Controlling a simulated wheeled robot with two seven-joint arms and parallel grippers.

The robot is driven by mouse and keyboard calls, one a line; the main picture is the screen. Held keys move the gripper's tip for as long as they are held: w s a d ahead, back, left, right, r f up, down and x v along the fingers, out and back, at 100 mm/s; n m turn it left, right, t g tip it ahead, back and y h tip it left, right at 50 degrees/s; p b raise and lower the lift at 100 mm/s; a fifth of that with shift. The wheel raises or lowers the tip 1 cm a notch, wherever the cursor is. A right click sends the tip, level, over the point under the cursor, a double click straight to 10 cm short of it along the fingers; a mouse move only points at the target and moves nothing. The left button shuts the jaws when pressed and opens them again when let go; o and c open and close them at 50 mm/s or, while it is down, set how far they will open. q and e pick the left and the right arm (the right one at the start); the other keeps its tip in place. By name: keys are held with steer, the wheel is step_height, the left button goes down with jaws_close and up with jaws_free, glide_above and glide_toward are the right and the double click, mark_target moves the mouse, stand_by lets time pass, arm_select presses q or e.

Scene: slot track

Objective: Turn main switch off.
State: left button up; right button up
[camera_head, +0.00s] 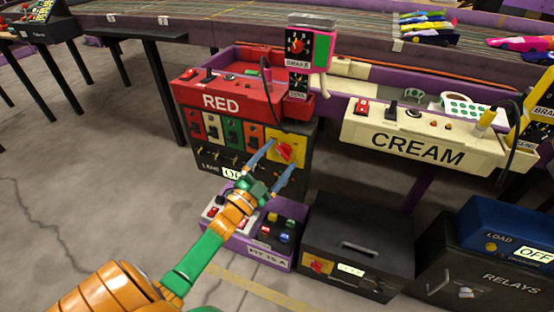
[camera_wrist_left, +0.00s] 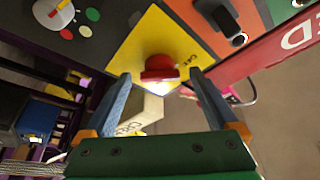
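A red rotary switch knob (camera_head: 285,152) sits on a yellow plate (camera_head: 294,143) on the right part of the dark panel below the red RED box. In the left wrist view the red knob (camera_wrist_left: 159,68) shows ahead of the fingers, on the yellow plate (camera_wrist_left: 150,36). My left gripper (camera_head: 281,156) is open, its two blue fingers (camera_wrist_left: 158,82) apart on either side of the knob. I cannot tell whether either finger touches it. A white label (camera_head: 233,173) on the panel is partly hidden by my gripper. My right gripper is not in view.
The red box (camera_head: 215,100) is above the panel, with the cream box (camera_head: 410,140) to the right. A purple box (camera_head: 255,250) with switches stands below my left gripper. A black box (camera_head: 360,235) carries another red knob (camera_head: 318,267) on yellow. Open floor lies left.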

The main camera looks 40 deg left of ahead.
arm_select(q)
steer(key=p+v, duration=0.1)
steer(key=v, duration=0.6)
steer(key=shift+s, duration=0.1)
